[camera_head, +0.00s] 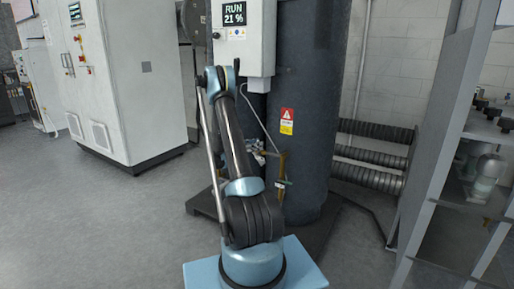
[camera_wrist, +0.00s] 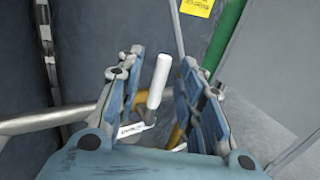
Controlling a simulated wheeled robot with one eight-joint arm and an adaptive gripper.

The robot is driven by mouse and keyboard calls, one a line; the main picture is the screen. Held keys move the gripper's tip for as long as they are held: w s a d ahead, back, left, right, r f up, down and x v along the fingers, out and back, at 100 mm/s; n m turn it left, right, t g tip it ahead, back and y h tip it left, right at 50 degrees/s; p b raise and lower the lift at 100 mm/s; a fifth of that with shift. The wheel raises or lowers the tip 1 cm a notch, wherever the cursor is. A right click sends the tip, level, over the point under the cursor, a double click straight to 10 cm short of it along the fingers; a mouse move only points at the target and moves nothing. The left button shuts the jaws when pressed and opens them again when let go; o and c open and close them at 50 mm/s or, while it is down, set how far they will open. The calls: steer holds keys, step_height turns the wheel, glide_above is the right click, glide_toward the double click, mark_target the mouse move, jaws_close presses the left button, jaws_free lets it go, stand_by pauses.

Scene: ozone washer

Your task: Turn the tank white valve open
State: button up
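The white valve handle (camera_wrist: 158,82) is a short white lever, tilted in the wrist view. It stands between the two fingers of my gripper (camera_wrist: 161,57). The fingers are spread apart, with visible gaps on both sides of the handle. A metal stem and brass-coloured pipe (camera_wrist: 181,133) show below the handle. The dark tank (camera_head: 305,70) stands behind my arm in the head view. Small valve fittings (camera_head: 282,183) show low on its front. My gripper is mostly hidden behind my arm in the head view.
A control box (camera_head: 244,50) reading "RUN 21 %" is mounted on the tank's front. A grey metal pipe (camera_wrist: 45,121) crosses left of my gripper. A large white cabinet (camera_head: 125,85) stands at left and a metal frame (camera_head: 440,140) at right. Open floor (camera_head: 110,220) lies front left.

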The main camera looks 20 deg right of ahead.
steer(key=shift+d, duration=0.7)
jaws_close()
steer(key=shift+a, duration=0.15)
